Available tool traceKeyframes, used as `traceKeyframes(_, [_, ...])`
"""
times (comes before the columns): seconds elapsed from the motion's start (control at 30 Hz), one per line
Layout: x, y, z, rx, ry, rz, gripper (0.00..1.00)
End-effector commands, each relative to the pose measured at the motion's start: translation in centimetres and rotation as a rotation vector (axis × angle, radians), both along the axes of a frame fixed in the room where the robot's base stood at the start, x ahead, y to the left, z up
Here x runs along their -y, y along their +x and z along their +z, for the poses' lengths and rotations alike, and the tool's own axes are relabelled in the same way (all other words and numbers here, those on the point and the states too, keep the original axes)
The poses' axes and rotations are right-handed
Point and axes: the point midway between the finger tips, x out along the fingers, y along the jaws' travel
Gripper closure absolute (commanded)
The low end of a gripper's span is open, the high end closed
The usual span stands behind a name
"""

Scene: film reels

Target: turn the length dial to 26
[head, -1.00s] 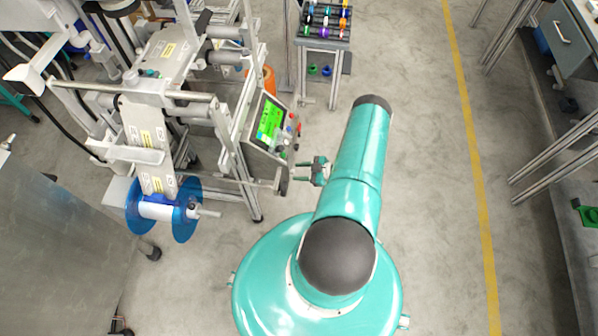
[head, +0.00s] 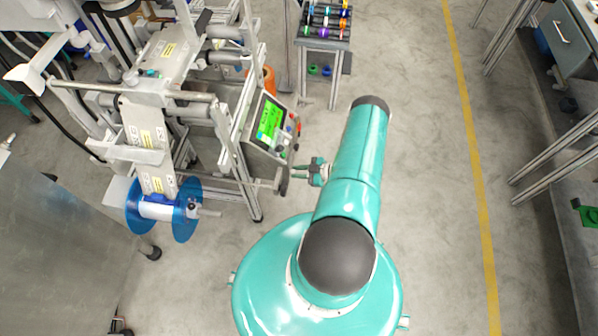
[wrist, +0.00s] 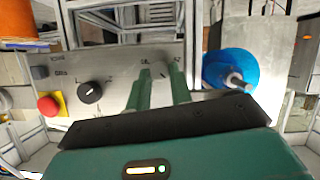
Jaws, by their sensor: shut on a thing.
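My gripper (head: 294,172) is at the lower right side of the machine's control panel (head: 270,128) in the head view. In the wrist view its two green fingers (wrist: 160,78) reach to the right part of the grey panel face (wrist: 118,62) and are shut on the length dial. The fingers largely hide the dial, and a small pale part shows between the tips. Scale marks show around the fingertips, but they are too blurred to read, so I cannot tell the dial's setting.
A black knob (wrist: 90,92) and a red button (wrist: 48,105) sit left of my fingers. A blue reel (wrist: 229,70) is right of the panel. A rack of coloured items (head: 326,22) stands at the back. The floor right of my arm is clear.

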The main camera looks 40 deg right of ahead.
Motion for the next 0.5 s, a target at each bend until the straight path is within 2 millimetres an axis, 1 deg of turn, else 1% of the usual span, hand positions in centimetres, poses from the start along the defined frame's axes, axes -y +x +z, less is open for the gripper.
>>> traceKeyframes(0.27, [-0.22,-0.11,-0.02,0.101,-0.128,0.0,1.0])
traceKeyframes(0.5, [-0.34,-0.28,-0.13,0.234,-0.302,-0.001,1.0])
